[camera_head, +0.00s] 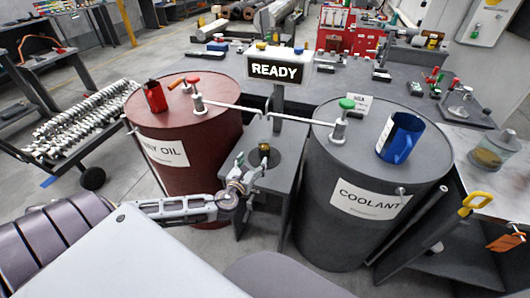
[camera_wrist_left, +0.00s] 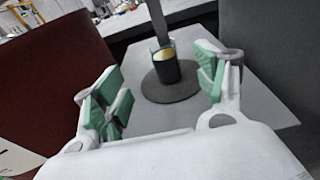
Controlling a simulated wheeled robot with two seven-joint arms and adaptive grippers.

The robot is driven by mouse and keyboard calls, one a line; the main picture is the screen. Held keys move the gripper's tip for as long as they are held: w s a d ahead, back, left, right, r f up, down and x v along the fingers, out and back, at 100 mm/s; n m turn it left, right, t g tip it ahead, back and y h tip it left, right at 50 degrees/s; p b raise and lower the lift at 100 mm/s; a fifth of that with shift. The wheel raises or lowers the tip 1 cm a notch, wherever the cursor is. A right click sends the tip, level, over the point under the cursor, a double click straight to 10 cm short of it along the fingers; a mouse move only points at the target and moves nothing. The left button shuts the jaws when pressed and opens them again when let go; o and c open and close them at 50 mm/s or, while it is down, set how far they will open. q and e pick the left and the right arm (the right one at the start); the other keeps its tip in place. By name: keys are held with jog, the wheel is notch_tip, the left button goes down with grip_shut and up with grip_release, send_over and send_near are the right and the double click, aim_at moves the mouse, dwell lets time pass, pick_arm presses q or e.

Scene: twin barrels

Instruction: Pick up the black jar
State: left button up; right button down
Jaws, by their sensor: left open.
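The black jar (camera_head: 264,149) stands upright on a grey stand between the two barrels. In the left wrist view the jar (camera_wrist_left: 165,68) is a small dark cylinder with a pale yellowish top, standing on a dark round disc (camera_wrist_left: 171,91). My left gripper (camera_head: 250,172) is low over the near part of the stand, just in front of the jar. In the left wrist view its green-padded fingers (camera_wrist_left: 160,82) are spread wide, with the jar beyond and between them and a gap to it. The gripper is empty. My right gripper is out of view.
A dark red barrel (camera_head: 182,125) stands left of the stand (camera_head: 279,190), and a dark grey coolant barrel (camera_head: 330,185) stands right. A red mug (camera_head: 155,97) and a blue mug (camera_head: 399,138) sit on them. A READY sign (camera_head: 275,69) on a post rises behind the jar.

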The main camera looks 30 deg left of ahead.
aim_at(260, 150)
pick_arm(q)
jog(key=shift+b+x, duration=0.4)
jog(key=shift+x, duration=3.75)
jog(key=shift+w, duration=0.1)
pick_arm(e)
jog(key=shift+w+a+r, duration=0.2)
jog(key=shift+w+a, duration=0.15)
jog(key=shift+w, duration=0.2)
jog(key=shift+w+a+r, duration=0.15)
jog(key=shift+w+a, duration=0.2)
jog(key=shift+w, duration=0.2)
pick_arm(q)
jog(key=shift+w+a, duration=0.1)
jog(key=shift+w, duration=0.05)
